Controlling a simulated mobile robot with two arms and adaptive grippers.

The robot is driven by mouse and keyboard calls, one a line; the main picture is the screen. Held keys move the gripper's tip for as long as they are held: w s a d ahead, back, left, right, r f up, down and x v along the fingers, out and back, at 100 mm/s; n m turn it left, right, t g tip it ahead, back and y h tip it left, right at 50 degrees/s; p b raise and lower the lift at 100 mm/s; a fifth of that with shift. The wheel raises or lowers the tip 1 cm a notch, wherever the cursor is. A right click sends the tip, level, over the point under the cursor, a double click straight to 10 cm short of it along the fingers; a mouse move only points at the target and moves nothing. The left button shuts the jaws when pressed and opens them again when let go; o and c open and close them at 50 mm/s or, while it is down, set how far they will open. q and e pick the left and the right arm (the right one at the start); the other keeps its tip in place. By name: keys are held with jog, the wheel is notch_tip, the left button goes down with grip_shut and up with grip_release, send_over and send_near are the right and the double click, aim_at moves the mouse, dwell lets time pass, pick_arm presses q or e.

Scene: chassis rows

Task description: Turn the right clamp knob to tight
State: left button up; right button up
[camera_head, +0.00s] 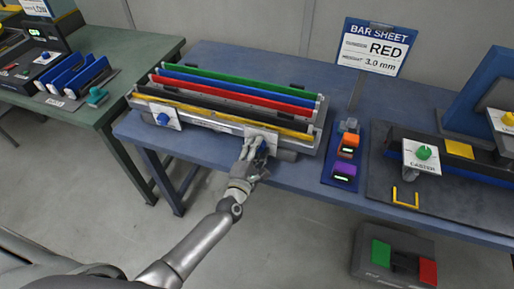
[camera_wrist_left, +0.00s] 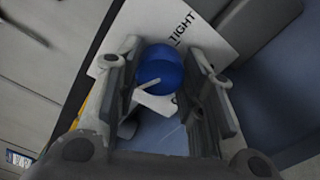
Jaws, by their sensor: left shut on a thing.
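The right clamp knob is blue and sits on a white plate at the front right of the bar rack. In the left wrist view the blue knob (camera_wrist_left: 160,70) is between my two fingers, with a white pointer line on it. The white plate (camera_wrist_left: 204,25) behind it reads "TIGHT" at the top; a lower label is mostly hidden. My left gripper (camera_head: 255,150) reaches the knob from the front and is shut on it; it also shows in the left wrist view (camera_wrist_left: 172,85). The left clamp knob (camera_head: 162,119) is blue too. My right gripper is not in view.
The rack (camera_head: 314,131) holds green, blue, red, black and yellow bars on the blue table (camera_head: 220,56). A sign (camera_head: 375,47) reads "RED 3.0 mm". Orange (camera_head: 348,143) and purple (camera_head: 344,171) devices stand to the right. A green caster knob (camera_head: 424,153) is further right.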

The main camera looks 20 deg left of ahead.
pick_arm(q)
jog(key=m, duration=0.4)
jog(key=shift+m+p, duration=0.3)
jog(key=shift+p, duration=0.1)
jog(key=m, duration=0.3)
jog(key=shift+m+p, duration=0.3)
jog(key=shift+p, duration=0.05)
jog(key=m, duration=0.3)
jog(key=shift+m+p, duration=0.3)
jog(key=m, duration=0.4)
jog(key=shift+m+p, duration=0.3)
jog(key=shift+p, duration=0.1)
jog(key=m, duration=0.3)
jog(key=shift+m, duration=0.3)
jog(key=m, duration=0.3)
jog(key=shift+d+m, duration=0.1)
jog(key=shift+m, duration=0.2)
jog(key=m, duration=0.6)
jog(key=shift+f, duration=0.1)
jog(key=shift+m, duration=0.3)
